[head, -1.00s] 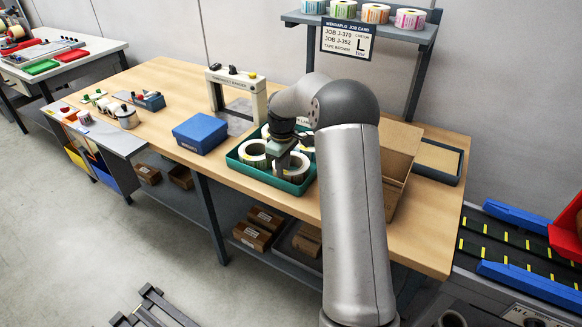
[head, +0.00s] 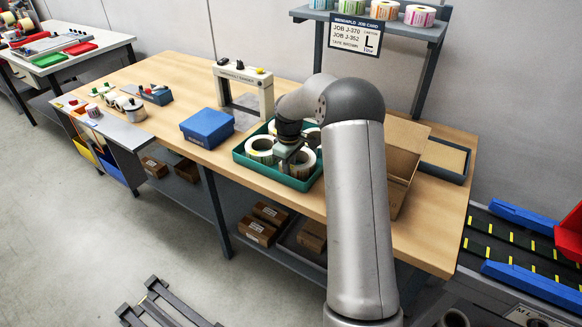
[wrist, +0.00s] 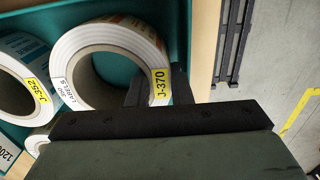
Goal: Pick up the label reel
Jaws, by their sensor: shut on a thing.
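The label reel tagged J-370 (wrist: 112,45) is a white ring with a yellow tag in the wrist view. My gripper (wrist: 158,88) is shut on this reel's wall, one finger inside the core and one outside. In the head view my gripper (head: 288,158) is at the green tray (head: 247,163), over the front right reel (head: 303,166). A second reel tagged J-352 (wrist: 22,80) lies beside the held one. I cannot tell whether the held reel is clear of the tray floor.
A blue box (head: 207,128) stands left of the tray, and a white arch-shaped frame (head: 243,80) behind it. An open cardboard box (head: 402,165) is to the right. A shelf (head: 375,23) with several coloured reels stands at the back.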

